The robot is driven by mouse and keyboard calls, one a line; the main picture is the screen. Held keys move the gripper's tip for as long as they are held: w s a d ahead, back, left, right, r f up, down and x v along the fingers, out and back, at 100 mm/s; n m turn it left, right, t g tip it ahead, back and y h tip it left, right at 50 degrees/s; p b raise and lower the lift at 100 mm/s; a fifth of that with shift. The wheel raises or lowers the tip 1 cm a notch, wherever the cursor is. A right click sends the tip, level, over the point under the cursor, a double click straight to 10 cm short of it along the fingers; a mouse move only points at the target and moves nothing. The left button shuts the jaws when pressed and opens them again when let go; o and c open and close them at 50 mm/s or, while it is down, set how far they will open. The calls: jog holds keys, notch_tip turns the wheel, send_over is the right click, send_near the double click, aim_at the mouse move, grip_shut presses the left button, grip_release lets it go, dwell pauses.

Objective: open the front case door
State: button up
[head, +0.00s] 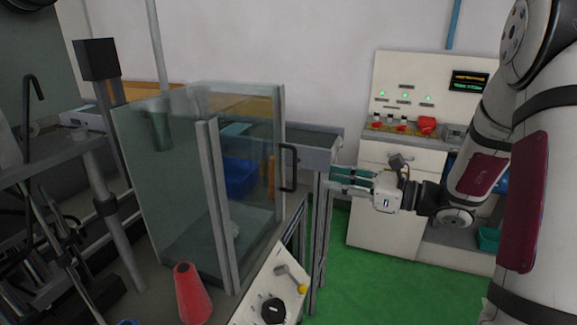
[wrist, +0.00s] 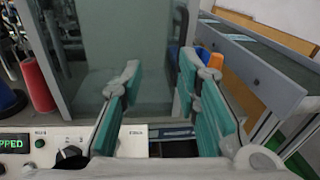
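The glass case (head: 165,200) stands left of centre in the head view. Its front door (head: 255,180) is a clear pane with a black bar handle (head: 289,167) at its right edge. The door looks shut or nearly so; I cannot tell exactly. My gripper (head: 333,180) is a short way right of the handle, fingers pointing left towards it, apart from it. In the wrist view the two teal fingers of my gripper (wrist: 158,82) are spread wide with nothing between them. A dark upright bar beyond them may be the handle, but I cannot be sure.
A control panel (head: 250,311) with a black knob and yellow-tipped lever sits below the door, beside a red cone (head: 190,293). A grey conveyor (head: 318,152) runs behind the handle. A white cabinet (head: 383,215) stands at the back right. Green floor lies open between.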

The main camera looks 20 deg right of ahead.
jog(key=w+d+m+t, duration=0.1)
jog(key=d+m, duration=0.1)
send_over(294, 187)
jog(key=shift+w+d+f+h, duration=0.1)
jog(key=shift+w+f+h, duration=0.2)
jog(key=shift+f, duration=0.15)
grip_shut()
